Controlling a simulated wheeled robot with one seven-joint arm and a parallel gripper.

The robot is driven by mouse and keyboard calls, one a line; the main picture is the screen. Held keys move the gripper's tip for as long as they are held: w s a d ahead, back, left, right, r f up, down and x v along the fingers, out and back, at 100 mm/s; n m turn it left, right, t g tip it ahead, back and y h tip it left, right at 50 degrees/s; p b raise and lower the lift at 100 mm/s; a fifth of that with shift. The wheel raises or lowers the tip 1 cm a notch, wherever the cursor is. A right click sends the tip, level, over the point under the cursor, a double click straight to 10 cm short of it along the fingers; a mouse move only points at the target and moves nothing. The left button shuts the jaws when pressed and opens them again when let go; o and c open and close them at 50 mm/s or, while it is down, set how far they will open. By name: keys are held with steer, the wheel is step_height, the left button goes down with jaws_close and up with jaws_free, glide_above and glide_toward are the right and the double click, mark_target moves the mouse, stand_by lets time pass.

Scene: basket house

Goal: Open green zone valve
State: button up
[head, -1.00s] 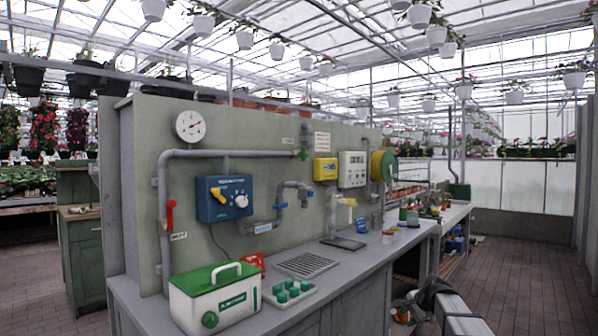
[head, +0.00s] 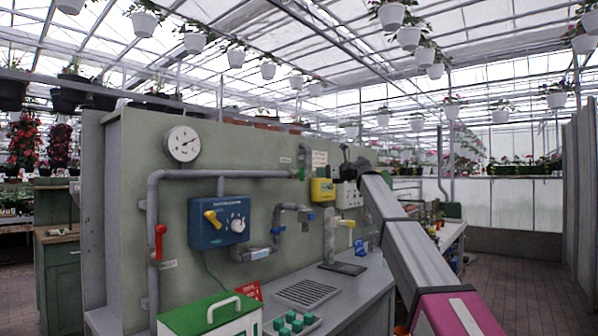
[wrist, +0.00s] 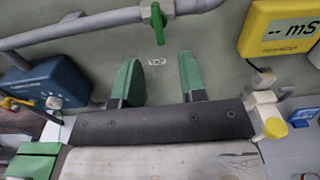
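A green valve handle (wrist: 157,22) sits on the grey pipe in the wrist view, crosswise to the pipe. A small label reading "TAP" is on the panel below it. In the head view the handle (head: 301,173) is small at the right end of the upper pipe. My gripper (wrist: 157,75) is open and empty, with two green-padded fingers apart. In the wrist view its fingertips are below the handle and apart from it in the picture; the exact depth gap is unclear. In the head view my gripper (head: 352,167) is partly hidden by my arm.
A blue control box (head: 218,222), yellow meter (head: 322,190), gauge (head: 184,143) and red valve (head: 159,242) are on the panel. A tap with a yellow handle (head: 345,223) stands right. A green-lidded box (head: 207,316) and a tray of green-topped items (head: 292,324) are on the counter.

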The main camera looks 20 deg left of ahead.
mark_target(302, 169)
steer(key=x, duration=0.3)
steer(key=r+x, duration=0.1)
steer(key=x, duration=0.7)
steer(key=shift+s+a+r, duration=0.15)
steer(key=shift+a+r, duration=0.1)
steer(key=c, duration=0.6)
